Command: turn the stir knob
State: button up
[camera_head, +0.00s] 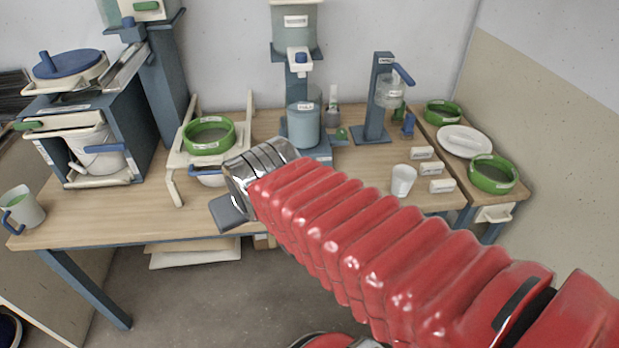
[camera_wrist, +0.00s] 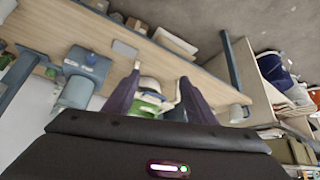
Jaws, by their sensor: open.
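No knob is clearly marked as the stir knob, so I cannot tell which it is. A green knob (camera_head: 341,134) sits low at the right of the middle blue stand (camera_head: 318,150). A blue lid (camera_head: 67,63) with an upright knob tops the left blue frame. My gripper (camera_wrist: 160,75) is open and empty, its two dark fingers spread. In the head view it is partly hidden by my red arm, above the table's front edge. A green-rimmed sieve (camera_head: 209,134) on a cream rack stands beyond it; green and white parts show between the fingers in the wrist view.
A white bucket (camera_head: 98,155) stands inside the left frame. A mug (camera_head: 23,210) is at the table's left end. A white cup (camera_head: 403,180), small labelled blocks and a dispenser stand (camera_head: 374,115) are at right. The table front (camera_head: 110,215) has free room.

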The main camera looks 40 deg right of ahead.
jog(key=w+d+f+m+t+h, duration=0.15)
jog(key=w+d+f, duration=0.35)
jog(key=d, duration=0.5)
jog(key=w+d+f+m+t+h, duration=0.1)
jog(key=w+d+f+m, duration=0.3)
jog(key=d, duration=0.5)
jog(key=s+d+f+m+t, duration=0.3)
jog(key=d+f+m+t, duration=0.2)
jog(key=d+f, duration=0.4)
jog(key=shift+s+d+f, duration=0.15)
jog(key=shift+s+f, duration=0.15)
jog(key=shift+f, duration=0.3)
jog(key=shift+w, duration=0.1)
jog(key=x, duration=1.3)
jog(key=shift+w, duration=0.3)
jog(key=shift+c, duration=0.2)
